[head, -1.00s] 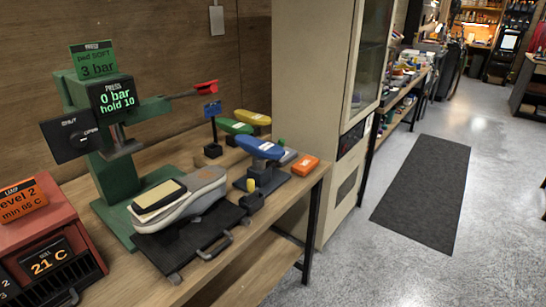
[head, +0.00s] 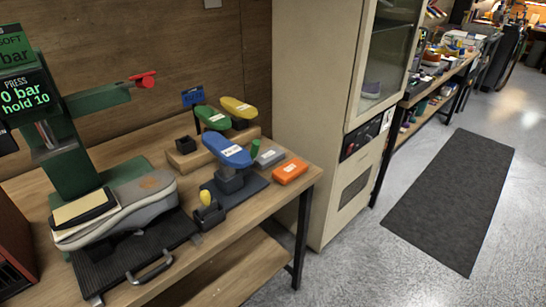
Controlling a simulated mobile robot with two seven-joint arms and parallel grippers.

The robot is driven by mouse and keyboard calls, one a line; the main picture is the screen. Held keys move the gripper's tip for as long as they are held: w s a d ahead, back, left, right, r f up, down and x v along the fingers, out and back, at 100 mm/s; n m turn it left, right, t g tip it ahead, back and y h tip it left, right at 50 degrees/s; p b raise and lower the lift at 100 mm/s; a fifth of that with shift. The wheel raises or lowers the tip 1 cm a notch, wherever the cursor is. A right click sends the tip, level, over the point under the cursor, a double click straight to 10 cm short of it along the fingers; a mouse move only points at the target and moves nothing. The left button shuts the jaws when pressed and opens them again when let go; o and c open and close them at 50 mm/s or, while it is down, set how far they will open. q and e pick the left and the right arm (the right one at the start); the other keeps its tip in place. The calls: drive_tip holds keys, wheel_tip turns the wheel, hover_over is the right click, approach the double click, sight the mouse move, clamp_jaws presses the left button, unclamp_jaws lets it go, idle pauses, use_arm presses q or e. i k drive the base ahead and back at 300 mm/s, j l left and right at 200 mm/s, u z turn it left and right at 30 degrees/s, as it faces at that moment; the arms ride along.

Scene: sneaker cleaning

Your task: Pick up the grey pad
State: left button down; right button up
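The grey pad (head: 270,157) is a small block lying flat on the wooden workbench. It has a light label on top. It lies between the blue shoe form (head: 228,150) on its stand and the orange block (head: 290,172), near the bench's right end. A small green item (head: 256,147) stands just behind it. Neither of my grippers shows in the head view.
Green (head: 212,117) and yellow (head: 238,107) forms stand behind. A tall cabinet (head: 315,110) borders the bench. Floor at right is open, with a dark mat (head: 450,200).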

sight(270, 156)
drive_tip(key=i+l+z, duration=0.25)
drive_tip(key=i+z, duration=0.5)
drive_tip(key=i, duration=0.3)
